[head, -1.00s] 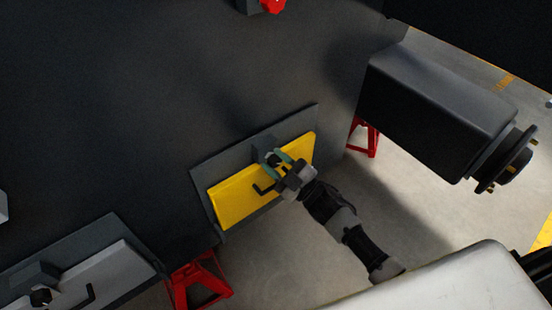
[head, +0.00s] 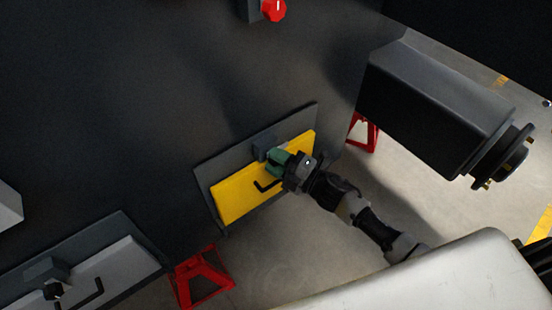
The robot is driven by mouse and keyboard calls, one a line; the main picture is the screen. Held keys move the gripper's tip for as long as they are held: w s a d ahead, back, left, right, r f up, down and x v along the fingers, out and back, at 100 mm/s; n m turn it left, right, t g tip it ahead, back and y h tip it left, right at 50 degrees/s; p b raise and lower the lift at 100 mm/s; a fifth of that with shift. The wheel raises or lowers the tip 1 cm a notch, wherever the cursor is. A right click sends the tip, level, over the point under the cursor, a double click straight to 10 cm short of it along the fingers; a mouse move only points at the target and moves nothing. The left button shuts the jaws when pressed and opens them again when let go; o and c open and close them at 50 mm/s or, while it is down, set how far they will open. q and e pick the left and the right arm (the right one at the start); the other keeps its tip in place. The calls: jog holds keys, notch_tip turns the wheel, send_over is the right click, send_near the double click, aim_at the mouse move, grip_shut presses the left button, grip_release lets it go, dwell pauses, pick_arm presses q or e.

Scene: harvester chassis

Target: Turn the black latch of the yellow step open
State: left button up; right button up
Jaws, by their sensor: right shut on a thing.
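The yellow step (head: 238,196) is a flat yellow panel set in a dark grey frame on the chassis side, in the middle of the head view. A black bent handle (head: 266,187) sticks out from its face. My right gripper (head: 277,161) reaches in from the lower right, with its green fingers at the upper middle of the panel, beside a dark block. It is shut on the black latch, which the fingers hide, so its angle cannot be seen. My left gripper is not in view.
Red stands (head: 203,278) are under the chassis. A dark axle housing (head: 435,105) juts out at right. A red knob (head: 273,10) is at the top. Floor below the step is clear.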

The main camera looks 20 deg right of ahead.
dwell(0.4)
jog(key=o, duration=0.9)
jog(key=shift+o, duration=0.2)
jog(key=b+v, duration=0.1)
jog(key=v, duration=1)
